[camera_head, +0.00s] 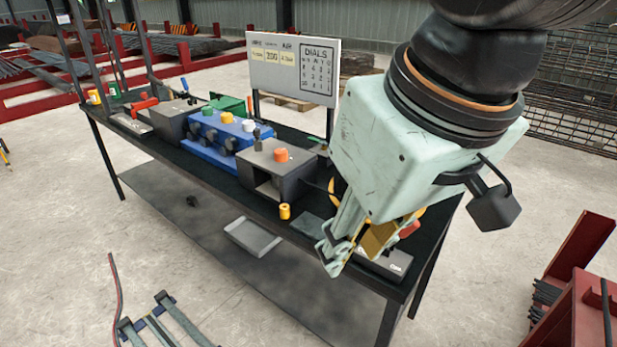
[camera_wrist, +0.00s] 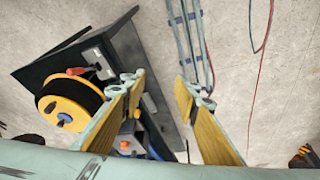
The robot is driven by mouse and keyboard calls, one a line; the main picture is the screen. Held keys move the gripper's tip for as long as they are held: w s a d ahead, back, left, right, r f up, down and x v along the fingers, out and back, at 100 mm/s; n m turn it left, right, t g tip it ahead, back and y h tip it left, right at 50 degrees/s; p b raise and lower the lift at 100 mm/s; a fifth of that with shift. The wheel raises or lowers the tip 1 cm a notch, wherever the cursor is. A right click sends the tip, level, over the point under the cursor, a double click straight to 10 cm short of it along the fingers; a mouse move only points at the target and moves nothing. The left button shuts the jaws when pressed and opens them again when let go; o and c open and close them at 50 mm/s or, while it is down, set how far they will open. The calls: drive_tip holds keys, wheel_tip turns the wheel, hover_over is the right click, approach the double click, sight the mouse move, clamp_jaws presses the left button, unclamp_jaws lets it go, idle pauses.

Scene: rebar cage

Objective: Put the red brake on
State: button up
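My gripper (camera_head: 350,252) hangs over the front right part of the black table (camera_head: 213,185) and points down. In the wrist view my gripper (camera_wrist: 160,86) has its two yellow-padded fingers apart, with nothing between them. A red handle (camera_wrist: 76,71) sits on a grey base beside a yellow and black reel (camera_wrist: 70,108), left of the fingers and apart from them. In the head view a red part (camera_head: 410,229) shows just behind my gripper, partly hidden. Another red handle (camera_head: 145,104) lies at the table's far left end. I cannot tell which red part is the brake.
A grey box with an orange knob (camera_head: 281,156), a small yellow cylinder (camera_head: 285,211) and a blue unit (camera_head: 213,138) stand on the table. A white dials board (camera_head: 290,66) rises behind. A grey tray (camera_head: 252,237) is on the lower shelf. Floor in front is mostly open.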

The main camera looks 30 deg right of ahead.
drive_tip(key=shift+w+r, duration=0.1)
drive_tip(key=c, duration=0.5)
drive_tip(key=shift+w+r+m+p, duration=0.2)
drive_tip(key=shift+w+m+p, duration=0.1)
drive_tip(key=shift+m, duration=0.1)
clamp_jaws()
drive_tip(key=shift+w+r+m+g+y+p, duration=1.6)
drive_tip(key=shift+w+r+m+g+p, duration=0.75)
drive_tip(key=shift+w+m, duration=2.5)
drive_tip(key=shift+w+d+f+m+y+p, duration=0.55)
drive_tip(key=shift+w+d+f+m+y, duration=1.25)
drive_tip(key=shift+d, duration=1.65)
drive_tip(key=shift+w+d+f+m+y+p, duration=0.55)
drive_tip(key=shift+w+d+f+m+y, duration=0.6)
drive_tip(key=shift+d+f+m, duration=1.85)
drive_tip(key=shift+w+d+f+m+y+p, duration=0.55)
drive_tip(key=shift+w+d+f+m+y, duration=0.8)
drive_tip(key=shift+d, duration=2.6)
drive_tip(key=s+d+f+m+t+y+p, duration=0.1)
drive_tip(key=s+d+f+m+t+y, duration=0.3)
drive_tip(key=d+f+m, duration=0.55)
drive_tip(key=s+d+f+m+t+y+b, duration=0.1)
drive_tip(key=s+d+f+m+t+y, duration=0.2)
drive_tip(key=s+d+f+m+t, duration=0.3)
drive_tip(key=s+d+f+t, duration=0.1)
drive_tip(key=s+d+f, duration=0.1)
drive_tip(key=s+f, duration=0.2)
drive_tip(key=shift+s+f+y, duration=0.25)
drive_tip(key=shift+s+y, duration=0.15)
drive_tip(key=shift+s, duration=0.65)
